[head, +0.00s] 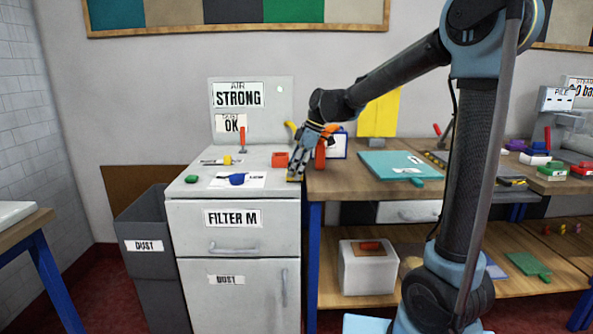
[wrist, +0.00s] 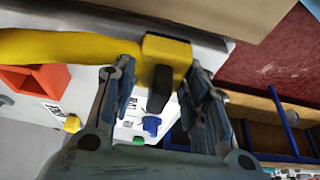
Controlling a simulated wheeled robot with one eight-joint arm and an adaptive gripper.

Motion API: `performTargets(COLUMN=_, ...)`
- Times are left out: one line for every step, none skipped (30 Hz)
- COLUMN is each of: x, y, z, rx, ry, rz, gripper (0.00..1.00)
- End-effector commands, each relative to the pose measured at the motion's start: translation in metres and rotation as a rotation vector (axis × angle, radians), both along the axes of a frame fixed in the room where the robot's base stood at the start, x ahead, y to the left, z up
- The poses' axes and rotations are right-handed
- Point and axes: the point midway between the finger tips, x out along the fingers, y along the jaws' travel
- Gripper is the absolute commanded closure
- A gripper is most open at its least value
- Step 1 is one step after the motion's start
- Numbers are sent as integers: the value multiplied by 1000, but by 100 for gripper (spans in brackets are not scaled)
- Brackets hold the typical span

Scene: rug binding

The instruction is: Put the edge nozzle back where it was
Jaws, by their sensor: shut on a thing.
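My gripper (head: 294,177) is low over the right front corner of the grey cabinet top (head: 200,187). In the wrist view my gripper (wrist: 160,95) has its fingers on both sides of a yellow block with a dark part, which I take to be the edge nozzle (wrist: 178,50). It is shut on this piece. Only a little yellow shows at the fingertips in the head view. A thick yellow tube (wrist: 60,46) reaches the block's left side in the wrist view; I cannot tell whether they are joined. Whether the nozzle touches the cabinet top is unclear.
An orange open box (head: 280,160) stands just left of my gripper. A blue piece (head: 237,179) lies on a white sheet, with a green piece (head: 191,179) farther left. A wooden bench (head: 340,185) with a teal board (head: 398,165) adjoins on the right. A dust bin (head: 145,245) stands left.

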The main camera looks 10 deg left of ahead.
Motion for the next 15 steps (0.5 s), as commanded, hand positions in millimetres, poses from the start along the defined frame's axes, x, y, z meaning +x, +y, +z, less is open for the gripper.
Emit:
performTargets(x=0, y=0, z=-1, rx=0, ry=0, rz=0, gripper=89)
performTargets(x=0, y=0, z=-2, rx=0, ry=0, rz=0, gripper=89)
performTargets(x=0, y=0, z=-2, rx=0, ry=0, rz=0, gripper=50)
performTargets(x=0, y=0, z=-1, rx=0, ry=0, rz=0, gripper=43)
performTargets(x=0, y=0, z=-1, rx=0, ry=0, rz=0, gripper=39)
performTargets(x=0, y=0, z=-1, rx=0, ry=0, rz=0, gripper=39)
performTargets(x=0, y=0, z=-1, rx=0, ry=0, rz=0, gripper=39)
performTargets(x=0, y=0, z=-1, rx=0, ry=0, rz=0, gripper=39)
performTargets(x=0, y=0, z=-1, rx=0, ry=0, rz=0, gripper=39)
performTargets(x=0, y=0, z=-1, rx=0, ry=0, rz=0, gripper=39)
performTargets(x=0, y=0, z=-1, rx=0, ry=0, rz=0, gripper=39)
performTargets(x=0, y=0, z=-1, rx=0, ry=0, rz=0, gripper=39)
performTargets(x=0, y=0, z=-1, rx=0, ry=0, rz=0, gripper=39)
performTargets(x=0, y=0, z=-1, rx=0, ry=0, rz=0, gripper=39)
performTargets(x=0, y=0, z=-1, rx=0, ry=0, rz=0, gripper=39)
